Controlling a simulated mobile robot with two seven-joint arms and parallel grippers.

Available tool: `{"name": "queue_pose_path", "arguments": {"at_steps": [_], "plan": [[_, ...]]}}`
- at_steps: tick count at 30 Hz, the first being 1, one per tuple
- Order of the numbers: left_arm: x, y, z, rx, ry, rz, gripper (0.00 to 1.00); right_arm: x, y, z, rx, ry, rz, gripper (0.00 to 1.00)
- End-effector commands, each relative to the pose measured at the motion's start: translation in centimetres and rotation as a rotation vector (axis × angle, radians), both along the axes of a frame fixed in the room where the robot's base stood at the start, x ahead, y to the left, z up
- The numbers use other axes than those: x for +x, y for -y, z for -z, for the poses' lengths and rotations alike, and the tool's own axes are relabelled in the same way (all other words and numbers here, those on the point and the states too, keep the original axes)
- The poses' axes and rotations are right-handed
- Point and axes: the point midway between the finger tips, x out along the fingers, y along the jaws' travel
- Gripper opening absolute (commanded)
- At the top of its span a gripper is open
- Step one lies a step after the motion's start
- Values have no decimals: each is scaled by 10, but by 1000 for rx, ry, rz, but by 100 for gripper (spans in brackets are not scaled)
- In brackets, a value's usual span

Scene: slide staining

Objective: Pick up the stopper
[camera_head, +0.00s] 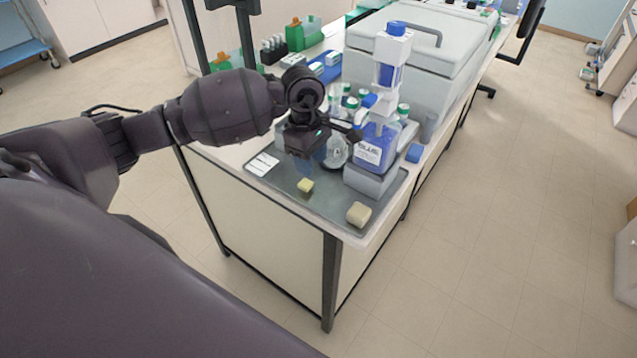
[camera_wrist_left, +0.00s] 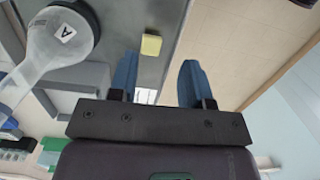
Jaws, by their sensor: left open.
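A small pale-yellow block (camera_head: 305,185), which looks like the stopper, lies on the grey tray (camera_head: 325,203) near its front edge. In the left wrist view the yellow block (camera_wrist_left: 151,44) shows beyond the fingertips, roughly in line with the gap between them. My left gripper (camera_head: 307,163) is above the tray, close over the block. It points down, open and empty; its two blue fingers (camera_wrist_left: 158,62) stand wide apart. A larger pale-yellow block (camera_head: 359,213) lies at the tray's near corner. My right gripper is out of view.
A clear flask (camera_wrist_left: 62,35) labelled A is beside the gripper. White labels (camera_head: 262,164) lie left. Behind are green-capped bottles and a large grey machine (camera_head: 440,50).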

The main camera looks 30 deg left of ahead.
Motion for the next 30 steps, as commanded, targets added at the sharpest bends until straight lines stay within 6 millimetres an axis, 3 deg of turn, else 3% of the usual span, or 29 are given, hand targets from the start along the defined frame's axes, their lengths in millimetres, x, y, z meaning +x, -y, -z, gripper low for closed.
{"name": "queue_pose_path", "arguments": {"at_steps": [3, 7, 15, 23, 30], "plan": [[7, -17, -11, 89, 16, 20, 45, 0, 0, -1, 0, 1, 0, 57], [9, -22, -7, 116, 17, 24, 45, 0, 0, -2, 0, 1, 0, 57], [8, -22, 31, 113, 16, 23, 45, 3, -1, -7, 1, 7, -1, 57], [7, -22, 47, 112, 18, 23, 45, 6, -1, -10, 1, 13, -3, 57], [4, -24, 77, 110, 17, 22, 45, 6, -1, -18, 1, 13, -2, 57]]}}
